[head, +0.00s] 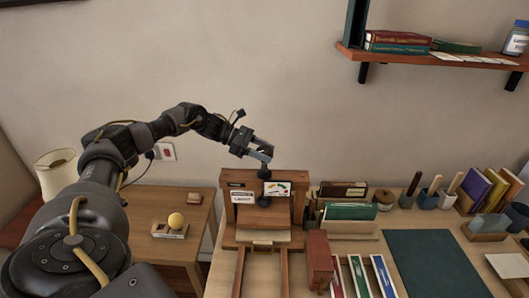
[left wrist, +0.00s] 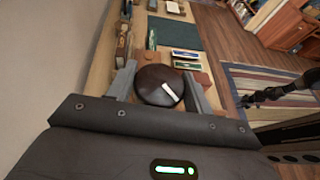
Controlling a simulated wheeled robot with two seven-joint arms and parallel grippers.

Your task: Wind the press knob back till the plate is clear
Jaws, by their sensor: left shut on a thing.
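The wooden book press (head: 262,180) stands on the table in the head view, with labels on its front. Its dark round knob (left wrist: 159,86) shows in the left wrist view with a white mark on top, and in the head view it sits on a screw above the beam. My left gripper (head: 262,154) is shut on the knob from above, one finger on each side in the left wrist view. A pale block (head: 263,236) lies low in the press; the plate's gap is hard to make out. A dark arm, likely my right (left wrist: 280,92), shows at the right; its jaws are unclear.
A green mat (head: 437,264) lies right of the press. A red-brown block (head: 319,260) and several coloured strips stand in front. Pots and books line the back right, below a wall shelf (head: 440,57). A yellow ball (head: 176,220) sits on the left side table.

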